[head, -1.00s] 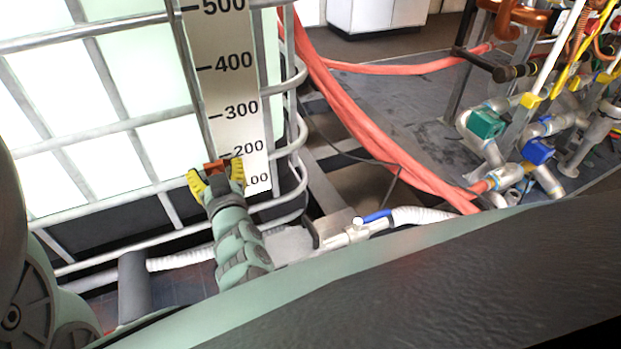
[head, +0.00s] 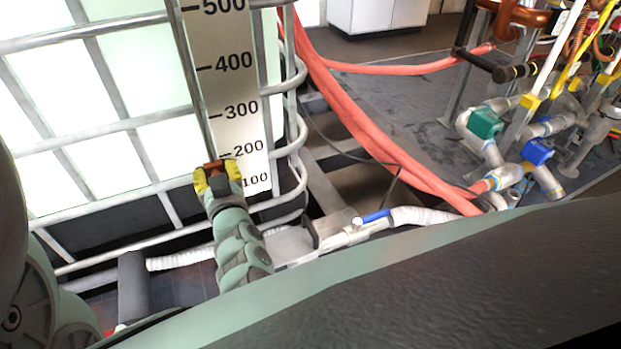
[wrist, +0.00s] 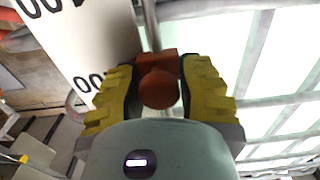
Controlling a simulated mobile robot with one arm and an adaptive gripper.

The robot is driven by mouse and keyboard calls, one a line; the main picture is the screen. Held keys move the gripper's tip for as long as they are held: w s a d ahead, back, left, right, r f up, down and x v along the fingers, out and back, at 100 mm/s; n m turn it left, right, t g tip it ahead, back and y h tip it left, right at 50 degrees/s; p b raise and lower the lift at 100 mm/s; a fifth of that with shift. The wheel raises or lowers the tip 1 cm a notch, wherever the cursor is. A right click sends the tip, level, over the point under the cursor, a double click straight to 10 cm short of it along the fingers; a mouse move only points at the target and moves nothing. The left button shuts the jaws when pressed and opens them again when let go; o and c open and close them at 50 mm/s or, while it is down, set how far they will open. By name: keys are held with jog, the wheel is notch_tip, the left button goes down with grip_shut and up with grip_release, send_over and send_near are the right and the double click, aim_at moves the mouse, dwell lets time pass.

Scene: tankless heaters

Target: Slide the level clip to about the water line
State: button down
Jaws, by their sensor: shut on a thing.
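The level clip is a small orange-red block with a round knob (wrist: 158,90), seen in the wrist view between my yellow fingers. In the head view the clip (head: 213,164) shows as a thin orange-red edge at the left side of the white scale board (head: 225,85), a little above the 100 mark and below 200. It sits on a thin metal rod (head: 190,85) along the board. My gripper (head: 217,177) is shut on the clip; its fingers (wrist: 160,95) flank the knob. The water line is hard to make out in the pale tank (head: 90,100).
Metal cage bars (head: 110,128) surround the tank. A valve with a blue handle (head: 376,215) and a white hose lie below right. Red hoses (head: 370,145) run across the floor. Pipes with green and blue valves (head: 487,123) stand at the right.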

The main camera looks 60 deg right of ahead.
notch_tip(320, 180, up, 44)
jog(key=p, duration=4.1)
jog(key=shift+p, duration=0.3)
jog(key=c, duration=0.6)
grip_release()
jog(key=shift+w+d, duration=0.1)
jog(key=shift+c, duration=0.2)
jog(key=v, duration=1.2)
